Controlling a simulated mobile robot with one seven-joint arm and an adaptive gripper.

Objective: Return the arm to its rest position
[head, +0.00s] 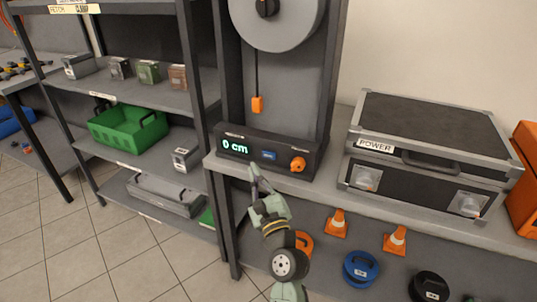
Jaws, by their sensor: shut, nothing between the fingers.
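My arm reaches up from the bottom middle of the head view. My gripper (256,180) is at its upper end, with its fingers together and nothing between them. It is in front of the grey bench's front edge, just below the display box (262,152) reading "0 cm". I cannot tell whether it touches the bench. The display box has an orange knob (298,164) and a blue button.
A black case (430,135) marked "POWER" stands on the bench (325,190) at right. Orange cones (337,222) and weights, including a blue one (361,269), sit on the lower shelf. Left shelves hold a green bin (127,130) and boxes. Tiled floor (130,265) is clear at lower left.

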